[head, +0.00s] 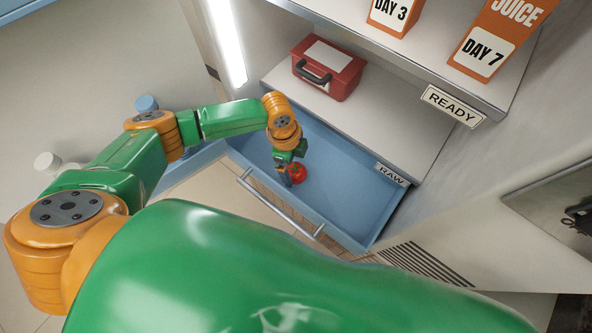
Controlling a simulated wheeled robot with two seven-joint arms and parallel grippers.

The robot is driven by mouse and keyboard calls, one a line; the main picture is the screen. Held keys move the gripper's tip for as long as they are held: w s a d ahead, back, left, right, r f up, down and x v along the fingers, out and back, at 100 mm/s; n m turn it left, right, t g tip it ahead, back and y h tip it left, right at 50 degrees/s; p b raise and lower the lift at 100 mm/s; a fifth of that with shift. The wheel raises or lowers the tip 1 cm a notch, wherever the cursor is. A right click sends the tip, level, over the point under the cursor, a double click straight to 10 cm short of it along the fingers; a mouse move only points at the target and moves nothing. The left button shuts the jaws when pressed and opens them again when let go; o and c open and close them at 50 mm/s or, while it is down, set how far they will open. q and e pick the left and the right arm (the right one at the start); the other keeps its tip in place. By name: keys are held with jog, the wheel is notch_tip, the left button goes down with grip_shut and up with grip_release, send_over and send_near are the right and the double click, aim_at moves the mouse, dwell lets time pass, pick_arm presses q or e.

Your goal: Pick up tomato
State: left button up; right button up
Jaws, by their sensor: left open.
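A red tomato (298,174) lies in the blue open drawer (345,205) labelled RAW, toward the drawer's left part. My left arm comes in from the left, and its gripper (287,174) points down into the drawer at the tomato's left side. The gripper is open. The fingers are small and partly hidden, so I cannot tell whether they touch the tomato. My right gripper is not in view.
A red box with a black handle (328,68) stands on the shelf (395,115) above the drawer. A higher shelf with a READY label (451,104) holds orange cartons. The drawer's front handle (278,203) runs along its near side. The drawer's right part is empty.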

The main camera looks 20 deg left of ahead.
aim_at(294, 168)
pick_arm(q)
notch_tip(294, 168, down, 3)
jog(key=shift+s+f+b, duration=0.15)
jog(key=shift+b, duration=0.2)
jog(key=c, duration=1.3)
